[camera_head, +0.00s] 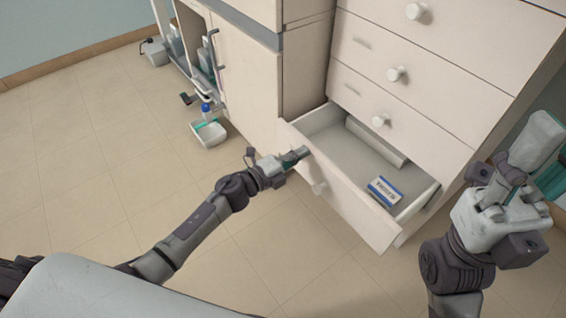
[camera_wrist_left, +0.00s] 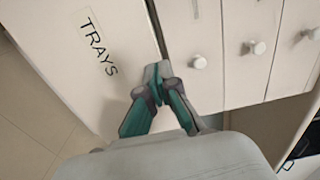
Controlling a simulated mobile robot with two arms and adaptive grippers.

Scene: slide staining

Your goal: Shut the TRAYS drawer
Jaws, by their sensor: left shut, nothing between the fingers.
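The open drawer (camera_head: 345,196) is the lowest one of the white cabinet, pulled well out, with its inside showing. Inside lie a small blue-and-white labelled box (camera_head: 384,191) and a pale long block (camera_head: 376,141). The word TRAYS (camera_wrist_left: 98,42) is lettered on a white panel in the left wrist view. My left gripper (camera_head: 301,154) is shut and empty at the left end of the drawer front's top edge; I cannot tell whether it touches. It also shows in the left wrist view (camera_wrist_left: 156,74). My right gripper (camera_head: 552,178) is partly cut off at the right edge.
Closed drawers with round knobs (camera_head: 396,74) sit above the open one. A white tray (camera_head: 208,134) with a blue-capped bottle stands on the floor left of the cabinet, near an open cupboard (camera_head: 196,45). The tiled floor (camera_head: 75,150) in front is clear.

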